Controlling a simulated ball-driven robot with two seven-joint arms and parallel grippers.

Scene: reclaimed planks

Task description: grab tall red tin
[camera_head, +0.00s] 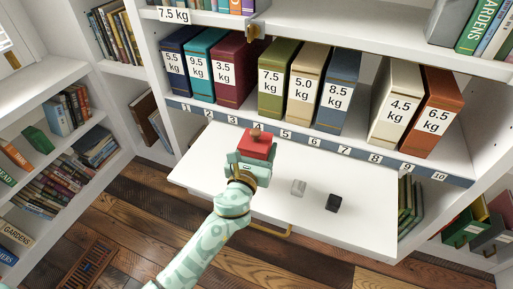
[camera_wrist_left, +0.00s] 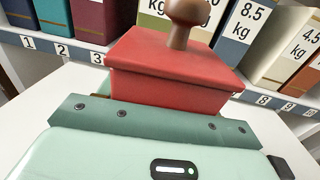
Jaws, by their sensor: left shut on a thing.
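A red tin (camera_head: 259,150) with a brown knob on its lid is at the left part of the white pull-out board (camera_head: 220,180). My left gripper (camera_head: 250,163) is shut on the red tin from the near side. In the left wrist view the red tin (camera_wrist_left: 170,85) stands upright just beyond the green gripper body (camera_wrist_left: 150,117), its knob (camera_wrist_left: 188,20) on top. The tin's lower part is hidden by the gripper, so I cannot tell whether it touches the board. My right gripper is not in view.
A small light grey block (camera_head: 298,187) and a small black block (camera_head: 333,203) sit on the board to the right. Behind, several weight-labelled binders, such as the olive one (camera_head: 276,80), stand above a numbered strip (camera_head: 315,142).

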